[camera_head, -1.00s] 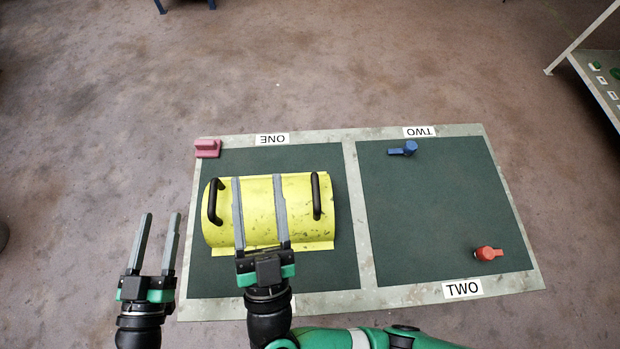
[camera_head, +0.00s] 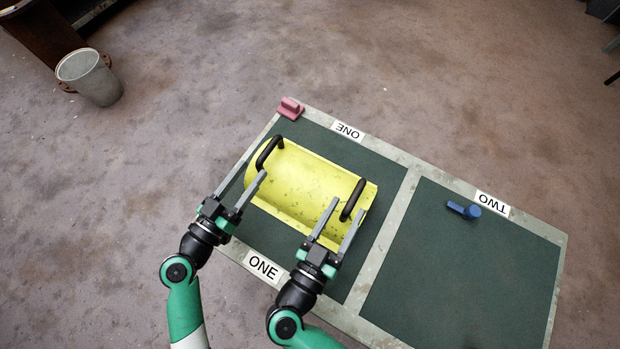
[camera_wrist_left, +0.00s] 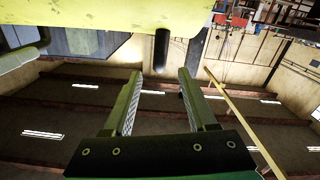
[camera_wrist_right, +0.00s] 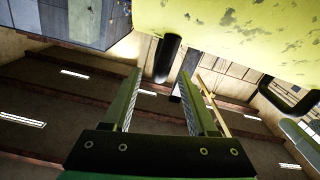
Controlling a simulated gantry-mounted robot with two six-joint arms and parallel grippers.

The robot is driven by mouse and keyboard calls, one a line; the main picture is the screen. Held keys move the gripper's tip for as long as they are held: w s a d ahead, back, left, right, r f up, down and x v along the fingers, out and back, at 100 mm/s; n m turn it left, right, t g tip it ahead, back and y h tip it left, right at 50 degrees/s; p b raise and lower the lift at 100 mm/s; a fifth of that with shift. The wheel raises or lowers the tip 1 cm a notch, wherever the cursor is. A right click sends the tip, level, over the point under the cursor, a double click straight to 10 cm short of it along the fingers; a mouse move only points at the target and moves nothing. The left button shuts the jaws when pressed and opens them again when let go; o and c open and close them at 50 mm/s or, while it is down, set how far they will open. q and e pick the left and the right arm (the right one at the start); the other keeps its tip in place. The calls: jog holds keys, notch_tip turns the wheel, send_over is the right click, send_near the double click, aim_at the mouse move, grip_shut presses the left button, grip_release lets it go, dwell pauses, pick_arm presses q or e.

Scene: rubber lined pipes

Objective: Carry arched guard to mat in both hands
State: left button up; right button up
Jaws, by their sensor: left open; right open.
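The yellow arched guard (camera_head: 305,185) lies on the dark green mat marked ONE (camera_head: 255,225). It has a black left handle (camera_head: 270,152) and a black right handle (camera_head: 353,200). My left gripper (camera_head: 256,166) is open at the guard's left end, close to the left handle. In the left wrist view that handle (camera_wrist_left: 162,48) shows ahead, between the open fingertips. My right gripper (camera_head: 350,205) is open near the right handle. In the right wrist view that handle (camera_wrist_right: 167,58) is in line with the finger gap. I cannot tell whether any finger touches a handle.
The dark green mat marked TWO (camera_head: 460,265) lies to the right, with a blue object (camera_head: 464,210) near its far edge. A pink-red block (camera_head: 290,108) sits at the far left corner. A grey bin (camera_head: 90,78) stands on the floor at upper left.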

aim_at(260, 160)
pick_arm(q)
jog(key=x, duration=0.6)
jog(key=shift+w+d, duration=0.2)
jog(key=shift+w, duration=0.05)
pick_arm(e)
jog(key=x, duration=0.6)
jog(key=shift+w+d, duration=0.2)
jog(key=shift+w, duration=0.1)
pick_arm(q)
grip_shut()
pick_arm(e)
grip_shut()
pick_arm(q)
jog(key=shift+r, duration=0.1)
pick_arm(e)
jog(key=shift+r, duration=0.1)
